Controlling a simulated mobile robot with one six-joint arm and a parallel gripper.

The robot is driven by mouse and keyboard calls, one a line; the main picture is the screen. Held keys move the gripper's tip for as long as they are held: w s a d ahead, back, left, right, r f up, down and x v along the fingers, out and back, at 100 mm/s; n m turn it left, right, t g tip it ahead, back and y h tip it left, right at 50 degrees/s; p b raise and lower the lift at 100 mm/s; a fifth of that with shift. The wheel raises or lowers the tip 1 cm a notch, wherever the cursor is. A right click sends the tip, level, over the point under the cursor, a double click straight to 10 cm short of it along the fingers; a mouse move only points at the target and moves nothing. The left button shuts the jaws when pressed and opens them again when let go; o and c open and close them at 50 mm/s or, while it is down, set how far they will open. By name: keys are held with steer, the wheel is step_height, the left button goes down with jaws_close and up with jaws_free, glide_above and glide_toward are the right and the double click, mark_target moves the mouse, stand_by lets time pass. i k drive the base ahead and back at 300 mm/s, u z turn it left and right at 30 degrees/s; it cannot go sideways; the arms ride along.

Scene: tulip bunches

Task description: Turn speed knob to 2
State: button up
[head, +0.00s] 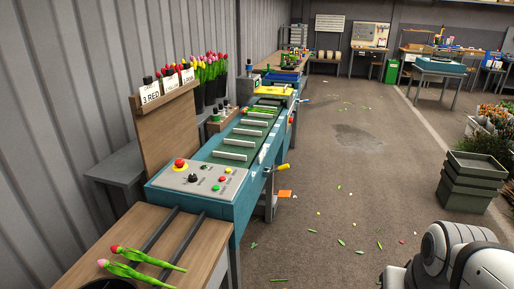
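A control panel (206,187) sits on the near end of the teal conveyor machine. A black knob (193,178) stands on the panel, left of its middle; it looks like the speed knob, but its pointer and scale are too small to read. A red mushroom button on a yellow base (180,164) is behind the knob, to the left. My gripper is not in view; only white rounded links of my arm show at the bottom right, far from the panel.
A wooden table (197,258) with two dark rails and two tulips (142,262) adjoins the machine's near end. An orange-yellow handle (282,167) sticks out from its right side. Green-grey crates (472,180) stand at right. The floor between is mostly open, with scattered leaf scraps.

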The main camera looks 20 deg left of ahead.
mark_target(192, 178)
steer(key=u, duration=0.35)
steer(key=i, duration=1.25)
steer(key=u, duration=1.3)
steer(key=i, duration=0.45)
steer(key=u, duration=0.15)
steer(key=k, duration=0.7)
steer(key=u, duration=0.2)
steer(key=i, duration=0.7)
steer(key=z, duration=0.05)
